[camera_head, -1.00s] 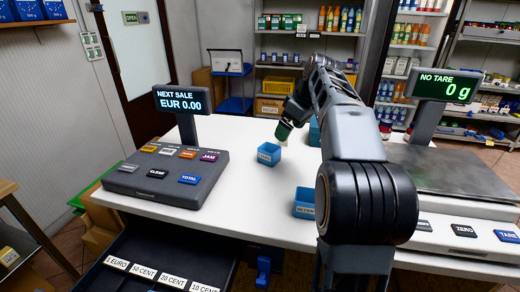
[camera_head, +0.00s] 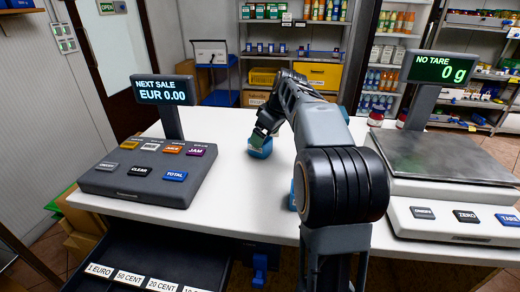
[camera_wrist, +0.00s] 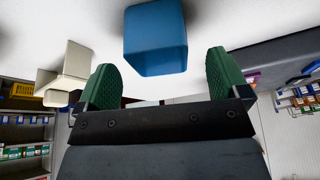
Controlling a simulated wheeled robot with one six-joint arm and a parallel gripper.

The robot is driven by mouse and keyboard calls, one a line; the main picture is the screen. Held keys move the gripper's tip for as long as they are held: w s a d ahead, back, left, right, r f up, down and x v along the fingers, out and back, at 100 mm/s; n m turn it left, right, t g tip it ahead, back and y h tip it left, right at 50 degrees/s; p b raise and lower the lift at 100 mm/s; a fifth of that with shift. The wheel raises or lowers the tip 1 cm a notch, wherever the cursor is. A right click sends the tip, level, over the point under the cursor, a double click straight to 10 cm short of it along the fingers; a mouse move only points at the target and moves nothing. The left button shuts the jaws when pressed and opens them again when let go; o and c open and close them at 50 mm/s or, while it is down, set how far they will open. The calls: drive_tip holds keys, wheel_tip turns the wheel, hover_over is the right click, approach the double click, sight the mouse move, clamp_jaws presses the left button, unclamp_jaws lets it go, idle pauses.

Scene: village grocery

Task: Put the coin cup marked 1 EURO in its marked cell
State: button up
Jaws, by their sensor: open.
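A blue coin cup (camera_head: 262,152) stands on the white counter, and my gripper (camera_head: 265,134) is right above it, hiding part of it. In the wrist view the blue cup (camera_wrist: 155,40) shows between the two green fingers of my open gripper (camera_wrist: 161,66), with a gap on both sides. No label on it can be read now. A second blue cup (camera_head: 292,196) is mostly hidden behind my arm. At the bottom left is a dark open drawer (camera_head: 190,255) with a label 1 EURO (camera_head: 99,270) at its left front.
The register keypad (camera_head: 150,172) with its display (camera_head: 163,90) stands left of the cup. The scale (camera_head: 445,160) is on the right. The white counter (camera_head: 225,200) is clear between keypad and my arm. Labels 50 CENT (camera_head: 129,278) and 20 CENT (camera_head: 162,285) follow along the drawer front.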

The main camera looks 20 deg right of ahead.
drive_tip(key=b+x, duration=0.1)
drive_tip(key=x, duration=0.3)
drive_tip(key=shift+f, duration=0.35)
drive_tip(key=c, duration=1.1)
drive_tip(key=shift+o, duration=0.2)
drive_tip(key=shift+r, duration=0.15)
